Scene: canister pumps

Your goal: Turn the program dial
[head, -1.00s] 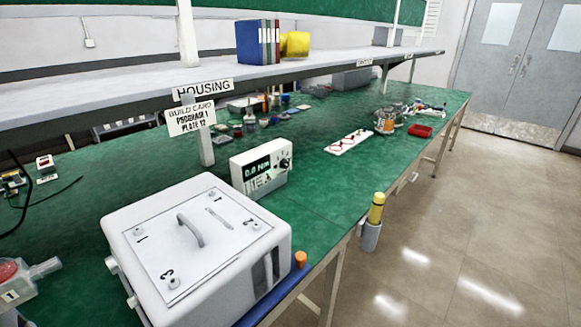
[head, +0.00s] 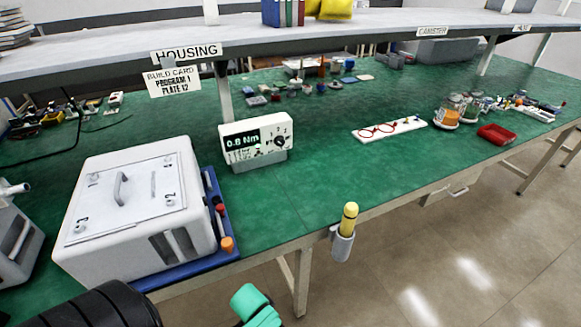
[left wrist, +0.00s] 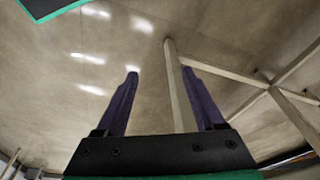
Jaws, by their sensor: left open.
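The program dial (head: 281,141) is a small dark knob on the right of the front of a white controller box (head: 262,122). Small numerals surround it; its pointer is too small to read surely. The controller's display (head: 241,140) reads 0.8 Nm. A build card (head: 173,81) hanging from the shelf reads PROGRAM 1, PLATE 12. My left gripper (left wrist: 160,72) is open and empty in the left wrist view, with floor and table legs beyond its fingers. In the head view, my dark arm and a teal part show at the bottom edge, well below the dial. My right gripper is not in view.
A white pump housing (head: 133,210) sits on a blue tray (head: 215,205) left of the controller. A holder with a yellow-topped tool (head: 347,222) hangs at the bench's front edge. The green bench between controller and edge is clear. The shelf (head: 110,59) overhangs the back.

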